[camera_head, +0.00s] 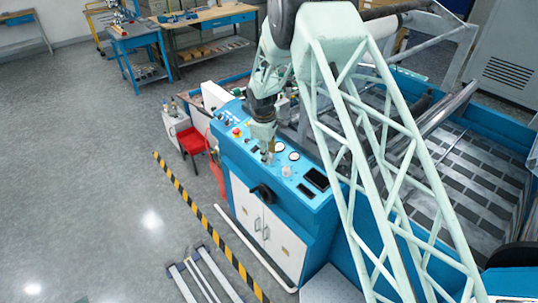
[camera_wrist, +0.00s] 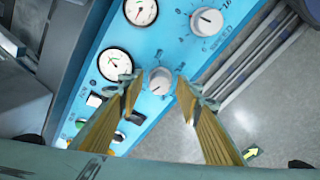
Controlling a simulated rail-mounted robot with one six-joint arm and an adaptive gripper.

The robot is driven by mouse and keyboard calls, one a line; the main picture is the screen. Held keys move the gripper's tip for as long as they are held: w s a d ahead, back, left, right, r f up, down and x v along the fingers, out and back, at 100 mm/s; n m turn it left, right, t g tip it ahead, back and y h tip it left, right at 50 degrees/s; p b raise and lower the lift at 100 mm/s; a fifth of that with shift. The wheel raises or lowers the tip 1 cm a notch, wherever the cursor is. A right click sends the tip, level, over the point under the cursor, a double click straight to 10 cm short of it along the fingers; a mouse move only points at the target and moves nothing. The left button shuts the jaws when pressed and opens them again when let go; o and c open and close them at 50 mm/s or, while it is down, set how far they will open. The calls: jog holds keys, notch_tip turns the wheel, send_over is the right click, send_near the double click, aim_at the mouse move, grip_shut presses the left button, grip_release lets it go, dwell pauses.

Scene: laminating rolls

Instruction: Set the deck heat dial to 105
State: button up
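A blue control panel (camera_head: 312,203) carries the dials and gauges. In the wrist view, a small grey-white dial (camera_wrist: 158,81) with printed marks around it sits between my fingertips; its label and setting are too small to read. My gripper (camera_wrist: 157,88) is open, with one brass-coloured finger on each side of this dial and visible gaps; I cannot tell how high the tips are above the panel. A larger dial (camera_wrist: 207,21), marked SPEED, lies up and right of it. In the head view my gripper (camera_head: 269,157) points down at the panel and hides the small dial.
Two round gauges (camera_wrist: 115,65) (camera_wrist: 140,10) lie left of the dials. Several coloured buttons (camera_head: 237,131) and a dark screen (camera_head: 316,179) are on the panel. The floor beyond the striped tape (camera_head: 193,203) is largely clear.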

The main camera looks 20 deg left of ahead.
jog(key=shift+f, duration=0.15)
jog(key=shift+c, duration=0.3)
jog(key=c, duration=0.8)
